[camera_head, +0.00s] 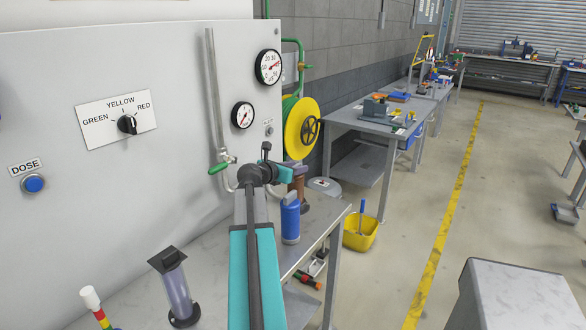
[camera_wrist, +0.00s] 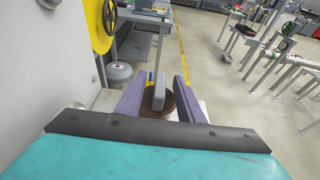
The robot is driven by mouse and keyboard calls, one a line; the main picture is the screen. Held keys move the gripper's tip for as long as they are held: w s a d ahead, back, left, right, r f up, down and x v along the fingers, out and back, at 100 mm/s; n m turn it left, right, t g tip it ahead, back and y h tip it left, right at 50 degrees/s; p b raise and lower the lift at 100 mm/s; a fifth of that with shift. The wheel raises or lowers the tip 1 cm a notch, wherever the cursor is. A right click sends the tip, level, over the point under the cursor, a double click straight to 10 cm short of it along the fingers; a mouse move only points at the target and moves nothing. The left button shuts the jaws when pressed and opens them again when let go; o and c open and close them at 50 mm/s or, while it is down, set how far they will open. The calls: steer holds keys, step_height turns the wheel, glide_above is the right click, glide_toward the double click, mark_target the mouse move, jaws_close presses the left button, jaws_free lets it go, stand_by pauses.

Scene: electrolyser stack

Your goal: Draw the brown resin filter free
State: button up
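The brown resin filter (camera_head: 298,184) stands upright on the bench beside the panel, partly hidden by my arm. In the wrist view its round brown top (camera_wrist: 177,104) shows with an upright grey grip (camera_wrist: 158,93) on it. My gripper (camera_wrist: 161,88) is open, its two purple fingers either side of the grey grip, with gaps showing on both sides. In the head view my gripper (camera_head: 295,163) is at the filter's top, its fingers small there. I cannot tell how deep the fingertips reach around the grip.
A clear cylinder with a black top (camera_head: 177,289) and a banded stick (camera_head: 96,307) are nearer. The panel (camera_head: 170,165) with pipe and green-handled valve (camera_head: 220,167) rises at left. A yellow bucket (camera_head: 360,232) is on the floor.

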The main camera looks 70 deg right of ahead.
jaws_close()
steer(key=shift+r+p, duration=1.8)
steer(key=shift+p, duration=0.25)
stand_by(0.6)
steer(key=shift+r+p, duration=0.6)
steer(key=shift+p, duration=0.05)
stand_by(0.4)
steer(key=shift+r+p, duration=1.9)
steer(key=shift+p, duration=0.05)
